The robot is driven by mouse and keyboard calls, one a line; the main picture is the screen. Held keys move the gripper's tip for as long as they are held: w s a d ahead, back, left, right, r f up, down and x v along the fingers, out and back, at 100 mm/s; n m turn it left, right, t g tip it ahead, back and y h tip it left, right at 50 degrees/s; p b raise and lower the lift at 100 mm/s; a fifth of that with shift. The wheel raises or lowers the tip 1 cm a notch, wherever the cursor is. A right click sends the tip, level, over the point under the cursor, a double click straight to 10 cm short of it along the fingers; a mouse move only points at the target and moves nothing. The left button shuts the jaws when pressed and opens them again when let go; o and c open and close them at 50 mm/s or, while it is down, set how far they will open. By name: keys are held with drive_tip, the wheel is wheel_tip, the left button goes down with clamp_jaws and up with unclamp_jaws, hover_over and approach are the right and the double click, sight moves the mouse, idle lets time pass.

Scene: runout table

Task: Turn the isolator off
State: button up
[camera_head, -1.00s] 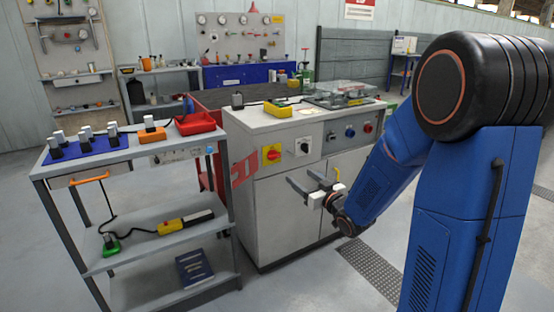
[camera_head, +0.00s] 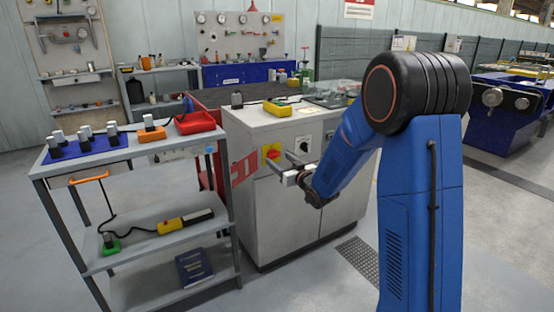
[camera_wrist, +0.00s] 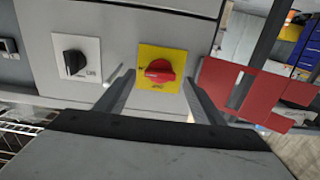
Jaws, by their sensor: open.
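The isolator is a red rotary knob on a yellow square plate (camera_head: 271,152), on the upper front of the grey cabinet (camera_head: 290,215). In the wrist view the red knob (camera_wrist: 160,70) is near the centre, its handle lying roughly crosswise. My gripper (camera_head: 279,159) is in front of the cabinet, pointing at the isolator. In the wrist view the open fingers (camera_wrist: 159,82) reach up on either side of the yellow plate, with nothing between them. They look short of the knob; the exact gap cannot be told.
A black rotary switch on a white plate (camera_wrist: 75,57) sits beside the isolator; it also shows in the head view (camera_head: 302,144). A grey trolley (camera_head: 165,244) stands left of the cabinet. A red panel (camera_wrist: 237,90) is close beside it. Floor is clear right of the cabinet.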

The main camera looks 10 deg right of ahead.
sight(274, 155)
drive_tip(key=shift+x, duration=1.45)
drive_tip(key=c, duration=1)
drive_tip(key=shift+c, duration=0.2)
